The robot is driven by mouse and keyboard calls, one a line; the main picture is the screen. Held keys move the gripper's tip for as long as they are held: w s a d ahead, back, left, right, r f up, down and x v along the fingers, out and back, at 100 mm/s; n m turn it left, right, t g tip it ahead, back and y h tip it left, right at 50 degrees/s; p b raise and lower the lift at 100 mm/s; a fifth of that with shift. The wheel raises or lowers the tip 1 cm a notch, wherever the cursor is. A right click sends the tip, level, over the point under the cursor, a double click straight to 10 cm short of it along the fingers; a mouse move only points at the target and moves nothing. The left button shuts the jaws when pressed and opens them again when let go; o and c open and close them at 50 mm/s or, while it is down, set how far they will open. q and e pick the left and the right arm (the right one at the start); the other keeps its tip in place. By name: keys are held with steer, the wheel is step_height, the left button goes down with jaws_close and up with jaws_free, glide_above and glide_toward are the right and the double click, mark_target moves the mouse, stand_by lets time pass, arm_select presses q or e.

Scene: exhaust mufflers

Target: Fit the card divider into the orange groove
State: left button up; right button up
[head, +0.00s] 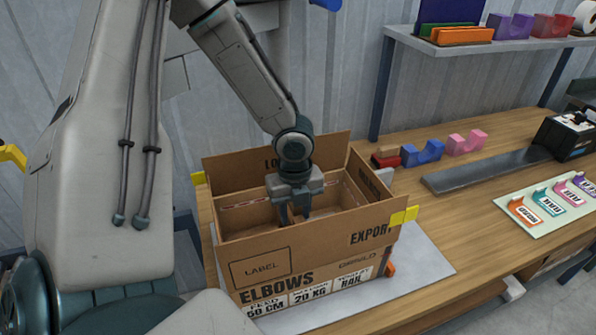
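My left gripper (294,214) points down inside an open cardboard box (262,268) marked "ELBOWS". Its two fingers look apart, and I see nothing held between them. The lower part of the box's inside is hidden by the front wall. I cannot clearly make out a card divider in the box. An orange slotted block (465,35) is on the wall shelf at the upper right, beside a green one and a dark purple panel (450,10). My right gripper is not in view.
The box stands on a pale mat (425,262) on a wooden bench (480,210). Yellow clips (404,215) sit on its rim. Blue (422,153) and pink (466,143) cradles, a dark grey strip (487,171) and a labelled card (550,207) lie to the right.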

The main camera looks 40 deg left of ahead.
arm_select(q)
steer(key=shift+w+d+f, duration=0.1)
steer(key=shift+w+f, duration=0.1)
steer(key=shift+f, duration=1.2)
steer(key=shift+w+d+f, duration=0.1)
steer(key=shift+w+f, duration=0.05)
steer(key=shift+f, duration=1.2)
jaws_close()
